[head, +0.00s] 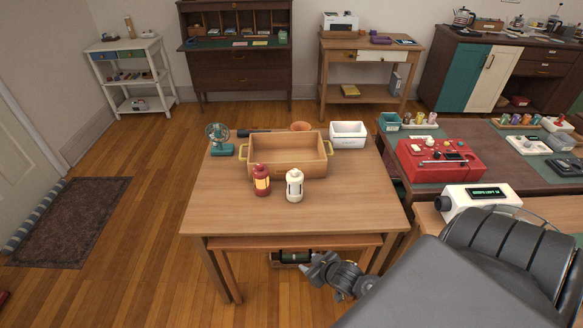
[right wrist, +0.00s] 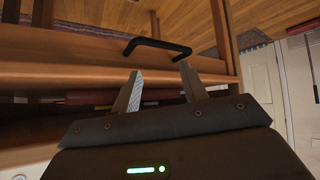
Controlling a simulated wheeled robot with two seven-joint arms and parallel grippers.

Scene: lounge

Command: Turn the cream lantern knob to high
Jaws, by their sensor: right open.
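The cream lantern (head: 294,186) stands upright on the wooden table (head: 225,205), in front of the wooden box. Its window looks grey and unlit, and its knob is too small to make out. A red lantern (head: 261,181) with a yellow glowing window stands just left of it. My right gripper (head: 316,267) is below and in front of the table's front edge, apart from both lanterns. In the right wrist view the right gripper (right wrist: 160,68) is open with nothing between its fingers. My left gripper is not in view.
The wooden box (head: 285,169) with brass handles, a teal fan (head: 218,139) and a white bin (head: 348,134) stand farther back on the table. A black bar handle (right wrist: 157,44) on a wooden front shows beyond my right fingers. The table's front part is clear.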

